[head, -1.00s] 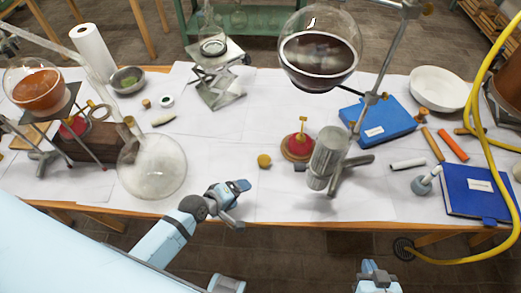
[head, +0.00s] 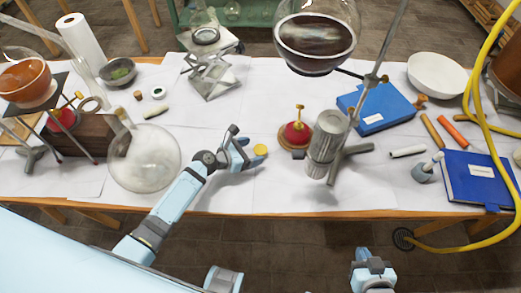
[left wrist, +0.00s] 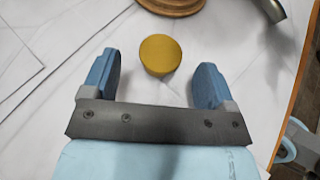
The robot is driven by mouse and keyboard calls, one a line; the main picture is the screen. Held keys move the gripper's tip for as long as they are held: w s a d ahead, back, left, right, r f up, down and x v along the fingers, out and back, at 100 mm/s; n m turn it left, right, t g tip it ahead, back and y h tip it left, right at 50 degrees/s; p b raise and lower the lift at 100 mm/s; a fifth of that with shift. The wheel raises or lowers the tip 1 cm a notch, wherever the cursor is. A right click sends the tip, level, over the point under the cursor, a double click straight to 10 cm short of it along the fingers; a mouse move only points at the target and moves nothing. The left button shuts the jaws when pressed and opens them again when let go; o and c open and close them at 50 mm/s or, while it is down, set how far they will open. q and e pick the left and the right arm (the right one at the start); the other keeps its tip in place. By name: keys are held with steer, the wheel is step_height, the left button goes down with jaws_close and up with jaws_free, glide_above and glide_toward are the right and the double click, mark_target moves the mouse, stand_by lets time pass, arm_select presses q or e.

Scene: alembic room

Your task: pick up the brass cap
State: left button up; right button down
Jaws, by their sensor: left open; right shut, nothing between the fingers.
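The brass cap (head: 260,150) is a small round yellow disc on the white paper covering the table, left of the red-topped wooden stand. In the left wrist view the brass cap (left wrist: 160,55) lies just beyond and between the fingertips, not gripped. My left gripper (head: 245,149) is open, with its fingers beside and just left of the cap; its two blue fingers show in the left wrist view (left wrist: 164,78). My right gripper (head: 372,268) is shut and empty, low in front of the table's edge.
A round glass flask (head: 145,160) stands left of my left arm. The red-topped stand (head: 294,136) and a metal cylinder (head: 325,145) on a clamp stand are right of the cap. A blue book (head: 478,180) lies further right. The paper in front of the cap is clear.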

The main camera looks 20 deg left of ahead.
mark_target(260, 152)
arm_select(q)
steer(key=shift+x, duration=1.45)
steer(key=shift+s, duration=0.1)
steer(key=c, duration=1)
arm_select(e)
steer(key=shift+f, duration=0.2)
